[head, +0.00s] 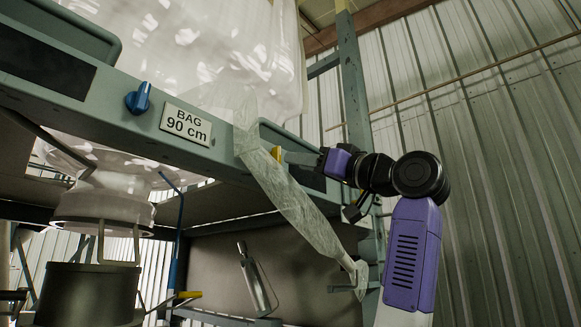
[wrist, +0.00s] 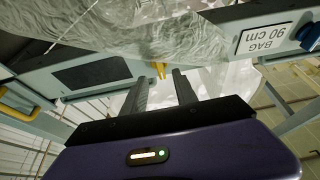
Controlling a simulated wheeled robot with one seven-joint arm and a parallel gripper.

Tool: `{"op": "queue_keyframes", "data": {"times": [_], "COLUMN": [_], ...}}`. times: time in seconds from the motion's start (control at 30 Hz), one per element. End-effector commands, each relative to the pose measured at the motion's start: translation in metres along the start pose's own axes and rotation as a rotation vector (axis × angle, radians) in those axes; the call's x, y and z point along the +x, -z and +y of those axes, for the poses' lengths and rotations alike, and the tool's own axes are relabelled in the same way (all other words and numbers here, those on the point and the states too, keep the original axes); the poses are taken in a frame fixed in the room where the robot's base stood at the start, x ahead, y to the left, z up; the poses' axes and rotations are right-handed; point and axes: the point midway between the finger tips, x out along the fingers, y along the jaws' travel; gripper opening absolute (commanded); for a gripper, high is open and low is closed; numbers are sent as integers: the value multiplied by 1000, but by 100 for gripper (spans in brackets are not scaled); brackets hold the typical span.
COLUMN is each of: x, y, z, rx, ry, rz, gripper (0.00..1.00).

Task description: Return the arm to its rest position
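My arm (head: 412,255), purple with black joints, is raised at the right of the head view and bent toward the frame. My gripper (head: 296,158) points left at the front beam. In the wrist view my gripper (wrist: 158,83) has its two dark fingers apart, with nothing clearly held between them. A small yellow part (head: 277,153) is just beyond the fingertips; it also shows in the wrist view (wrist: 160,70). A pale translucent strip of film (head: 300,212) hangs slanting in front of the beam, close to my gripper; whether they touch is unclear.
A grey-green beam (head: 60,115) carries a "BAG 90 cm" label (head: 187,123) and a blue knob (head: 138,98). A big translucent bag (head: 200,45) stands above it. A grey post (head: 354,90) rises behind my arm. The corrugated wall side (head: 510,170) at right looks clear.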

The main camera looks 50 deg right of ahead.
Motion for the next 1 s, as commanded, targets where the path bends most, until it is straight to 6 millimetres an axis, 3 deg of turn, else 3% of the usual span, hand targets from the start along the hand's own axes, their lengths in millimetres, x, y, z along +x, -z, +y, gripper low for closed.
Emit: {"op": "queue_keyframes", "data": {"times": [0.17,0.77,0.87,1.0], "x": [-10,-9,-10,-20], "y": [0,2,12,47], "z": [0,0,2,7], "rx": [0,3,6,-8], "ry": [1,0,-10,-52], "rz": [1,7,48,185], "gripper": [35,35,35,35]}}
